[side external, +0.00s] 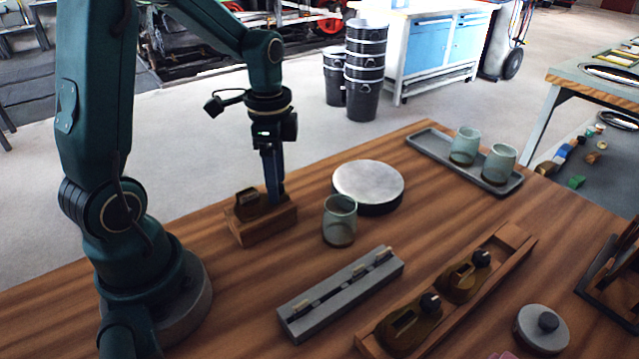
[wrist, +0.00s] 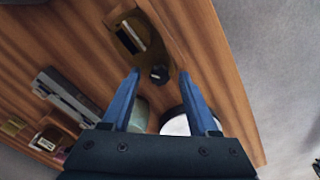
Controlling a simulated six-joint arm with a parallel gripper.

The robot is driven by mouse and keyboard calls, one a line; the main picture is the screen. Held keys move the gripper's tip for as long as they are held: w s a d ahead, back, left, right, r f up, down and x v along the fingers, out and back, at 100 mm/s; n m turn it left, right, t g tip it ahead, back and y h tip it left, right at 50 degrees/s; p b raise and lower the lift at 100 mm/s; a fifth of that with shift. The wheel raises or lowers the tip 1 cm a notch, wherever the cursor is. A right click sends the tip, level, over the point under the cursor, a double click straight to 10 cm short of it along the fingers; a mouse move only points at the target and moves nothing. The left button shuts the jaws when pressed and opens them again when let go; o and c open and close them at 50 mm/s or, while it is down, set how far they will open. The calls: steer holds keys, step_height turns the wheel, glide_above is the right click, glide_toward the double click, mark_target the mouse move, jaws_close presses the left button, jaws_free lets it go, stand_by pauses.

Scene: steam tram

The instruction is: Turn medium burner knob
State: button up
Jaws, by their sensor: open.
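A brown burner-like body (side external: 248,203) with a dark slot sits on a wooden block (side external: 262,226) at the left of the table. In the wrist view, a small black knob (wrist: 159,74) shows at the end of this body. My gripper (side external: 275,196) points down at the block's right part. Its blue fingers are apart, and the knob appears between their tips in the wrist view; contact cannot be told. Two similar brown bodies with black knobs, a nearer one (side external: 408,328) and a farther one (side external: 460,283), stand in a wooden tray. Which is medium is unclear.
A greenish cup (side external: 340,222) and a round pale-topped disc (side external: 368,184) stand right of the block. A grey slotted bar (side external: 341,294) lies in front. Two cups stand on a grey tray (side external: 430,147) at the back. A lidded grey pot (side external: 541,330) is front right.

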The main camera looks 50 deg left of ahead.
jaws_close()
